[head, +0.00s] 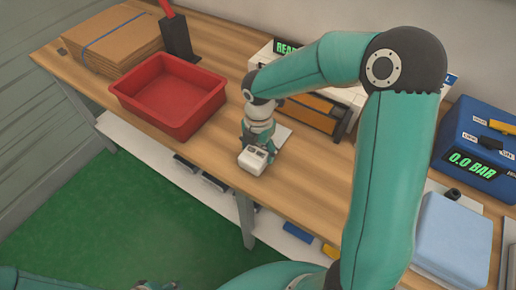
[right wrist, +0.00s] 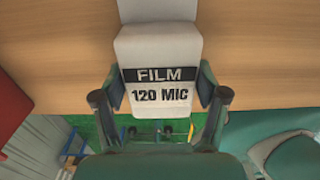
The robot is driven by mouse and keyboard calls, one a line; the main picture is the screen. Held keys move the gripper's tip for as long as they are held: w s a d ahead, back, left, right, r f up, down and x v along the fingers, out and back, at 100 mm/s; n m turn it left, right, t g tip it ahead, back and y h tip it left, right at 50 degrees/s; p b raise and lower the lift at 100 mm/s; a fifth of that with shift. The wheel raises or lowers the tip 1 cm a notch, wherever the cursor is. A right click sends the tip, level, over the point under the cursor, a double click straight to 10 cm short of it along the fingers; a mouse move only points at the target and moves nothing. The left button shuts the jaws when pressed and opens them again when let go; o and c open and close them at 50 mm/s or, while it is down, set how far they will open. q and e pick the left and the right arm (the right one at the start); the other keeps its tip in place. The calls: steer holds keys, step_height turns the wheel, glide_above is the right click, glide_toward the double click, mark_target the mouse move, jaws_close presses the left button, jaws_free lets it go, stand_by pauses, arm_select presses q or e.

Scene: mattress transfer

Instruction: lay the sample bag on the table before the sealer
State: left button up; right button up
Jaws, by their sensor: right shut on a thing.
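The sample bag (right wrist: 158,48) shows in the right wrist view as a pale, rounded piece with a dark band reading "FILM" and "120 MIC" below. My right gripper (right wrist: 160,97) is shut on it, one finger at each side of the label. The bag is over the wooden table, its near end by the front edge; I cannot tell whether it touches the wood. In the head view my right gripper (head: 257,150) is at the front edge, before the sealer (head: 308,112), which my arm partly hides.
A red tray (head: 172,97) stands left of the gripper, with stacked cardboard (head: 112,42) behind it. To the right are a blue box (head: 478,150) reading "0.0 BAR" and a light-blue block (head: 453,235).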

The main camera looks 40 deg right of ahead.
steer(key=shift+f, duration=0.15)
steer(key=o, duration=1.3)
